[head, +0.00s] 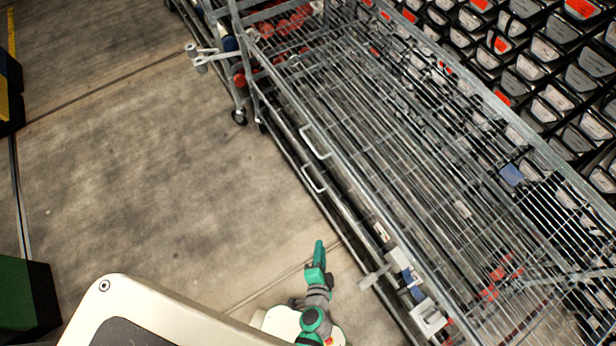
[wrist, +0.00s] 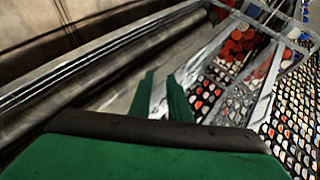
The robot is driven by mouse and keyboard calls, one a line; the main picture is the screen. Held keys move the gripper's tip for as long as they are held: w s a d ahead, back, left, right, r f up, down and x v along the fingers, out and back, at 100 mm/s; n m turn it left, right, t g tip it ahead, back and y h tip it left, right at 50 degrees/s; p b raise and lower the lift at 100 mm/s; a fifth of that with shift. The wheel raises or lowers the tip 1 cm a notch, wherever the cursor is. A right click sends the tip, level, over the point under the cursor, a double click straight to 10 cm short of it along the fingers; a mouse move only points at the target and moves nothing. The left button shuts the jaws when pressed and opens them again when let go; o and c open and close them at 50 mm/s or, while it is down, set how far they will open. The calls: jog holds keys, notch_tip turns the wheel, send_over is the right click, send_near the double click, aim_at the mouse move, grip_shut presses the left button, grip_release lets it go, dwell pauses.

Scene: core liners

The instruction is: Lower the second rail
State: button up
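A grey metal wire cart (head: 290,107) runs diagonally through the head view. Its near long side has two parallel rails, one with a white handle (head: 314,143) and one with a lower white handle (head: 313,180). I cannot tell which is the second rail. My green gripper (head: 319,250) stands over the floor left of the cart's near side, apart from both handles. In the wrist view, my gripper's two green fingers (wrist: 160,76) are a little apart with nothing visible held between them. Long metal rails (wrist: 75,72) pass beyond them to the left.
Grey lever fittings stand at the cart's far end (head: 197,58) and near end (head: 375,277). Racks of dark bins (head: 545,60) fill the right side behind the cart. Concrete floor (head: 180,170) left of the cart is clear. A green box (head: 22,290) stands at lower left.

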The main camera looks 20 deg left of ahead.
jog(key=w+a+f+m+y, duration=0.2)
jog(key=w+a, duration=0.1)
jog(key=w, duration=0.2)
jog(key=w+a+f+m+y, duration=0.1)
jog(key=w+a+f+m, duration=0.1)
jog(key=w, duration=0.3)
jog(key=m+t+y, duration=0.1)
jog(key=m+y, duration=0.2)
send_near(308, 177)
jog(key=shift+t, duration=0.3)
jog(key=x, duration=0.7)
jog(key=f+x, duration=0.1)
jog(key=x, duration=0.2)
jog(key=shift+a, duration=0.15)
grip_shut()
